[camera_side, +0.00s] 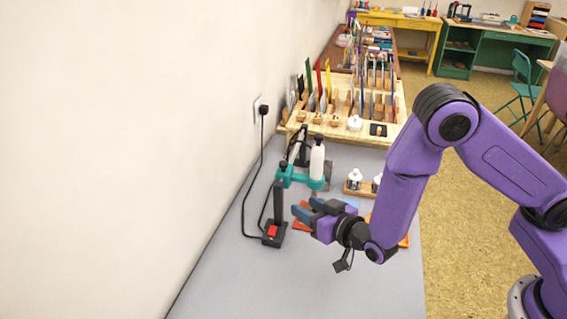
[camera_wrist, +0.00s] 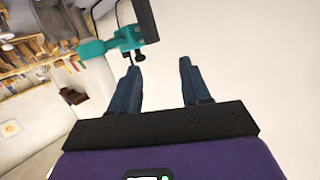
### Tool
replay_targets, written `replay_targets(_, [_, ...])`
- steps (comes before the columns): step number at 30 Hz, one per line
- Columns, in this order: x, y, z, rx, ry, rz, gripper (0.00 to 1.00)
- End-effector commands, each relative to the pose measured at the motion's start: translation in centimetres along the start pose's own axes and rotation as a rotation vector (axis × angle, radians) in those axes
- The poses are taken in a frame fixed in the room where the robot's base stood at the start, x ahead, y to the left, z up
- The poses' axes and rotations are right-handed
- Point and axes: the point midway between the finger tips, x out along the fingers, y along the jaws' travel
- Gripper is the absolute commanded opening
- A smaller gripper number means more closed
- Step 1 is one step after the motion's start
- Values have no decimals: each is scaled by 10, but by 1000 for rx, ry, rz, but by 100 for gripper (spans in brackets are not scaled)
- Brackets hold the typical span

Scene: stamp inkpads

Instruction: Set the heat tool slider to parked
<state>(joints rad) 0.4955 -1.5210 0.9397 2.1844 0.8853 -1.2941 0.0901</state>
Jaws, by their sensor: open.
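The heat tool (camera_side: 317,165) is a white upright body held by a teal clamp arm (camera_side: 298,178). The clamp sits on a black post (camera_side: 278,203) whose black base carries a red part (camera_side: 272,231). I cannot tell for certain which part is the slider, and no parked mark is readable. In the wrist view the teal clamp (camera_wrist: 92,48) and a small dark knob (camera_wrist: 139,56) show just beyond the fingertips. My gripper (camera_side: 306,206) is open, right of the post and below the clamp. Its blue fingers (camera_wrist: 159,67) have nothing between them.
A black cord (camera_side: 246,200) runs from the wall outlet (camera_side: 262,108) to the base. Orange pads lie under and beside my gripper. White bottles (camera_side: 355,176) stand in a wooden holder behind it. A wooden rack (camera_side: 375,105) fills the back. The grey tabletop (camera_side: 235,285) in front is clear.

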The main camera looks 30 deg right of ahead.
Motion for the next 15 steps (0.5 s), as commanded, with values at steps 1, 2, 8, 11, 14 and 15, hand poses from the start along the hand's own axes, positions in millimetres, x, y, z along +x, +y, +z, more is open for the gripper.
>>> replay_targets(1, [3, 9, 3, -19, 56, 34, 47])
replay_targets(2, [4, 14, 2, -27, 91, 52, 47])
replay_targets(8, [4, 32, -3, -75, 244, 120, 47])
replay_targets(11, [4, 35, -5, -84, 270, 131, 47])
replay_targets(14, [10, 36, -7, -83, 276, 134, 47])
replay_targets(15, [14, 36, -8, -82, 275, 135, 47])
